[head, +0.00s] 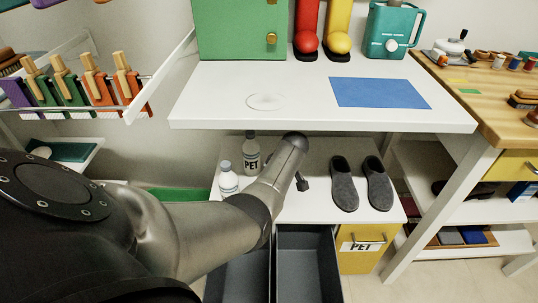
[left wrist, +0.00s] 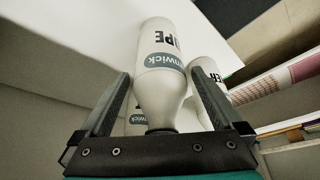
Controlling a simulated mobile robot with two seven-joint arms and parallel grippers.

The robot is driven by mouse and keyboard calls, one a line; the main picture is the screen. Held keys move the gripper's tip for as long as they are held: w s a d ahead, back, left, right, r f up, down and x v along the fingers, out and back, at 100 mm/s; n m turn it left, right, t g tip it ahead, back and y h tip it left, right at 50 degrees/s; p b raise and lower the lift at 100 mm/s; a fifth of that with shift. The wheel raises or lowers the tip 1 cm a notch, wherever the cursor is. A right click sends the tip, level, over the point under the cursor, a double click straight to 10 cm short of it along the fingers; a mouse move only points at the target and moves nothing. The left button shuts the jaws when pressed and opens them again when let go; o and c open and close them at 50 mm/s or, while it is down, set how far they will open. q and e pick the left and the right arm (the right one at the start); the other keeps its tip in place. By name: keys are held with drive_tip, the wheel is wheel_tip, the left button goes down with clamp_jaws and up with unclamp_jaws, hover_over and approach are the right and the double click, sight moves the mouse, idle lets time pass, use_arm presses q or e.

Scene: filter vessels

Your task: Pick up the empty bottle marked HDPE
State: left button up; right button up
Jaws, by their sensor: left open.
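In the left wrist view a white bottle (left wrist: 163,48) carries dark letters, of which "DPE" seems to show, and a grey-blue band ending in "nwick". Its neck points toward my palm. My left gripper (left wrist: 160,74) is open, with one finger on each side of this bottle; contact is not clear. Whether the bottle is empty cannot be seen. In the head view my left arm covers most of the gripper, and I cannot make out this bottle there.
A bottle marked PET (head: 252,158) and another white bottle (head: 228,180) stand on the lower shelf. Grey slippers (head: 345,184) lie to the right. Open dark drawers (head: 308,262) are below. The white upper shelf (head: 215,100) overhangs. In the wrist view another bottle (left wrist: 209,72) stands close by.

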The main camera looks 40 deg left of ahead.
use_arm(q)
clamp_jaws()
idle(0.7)
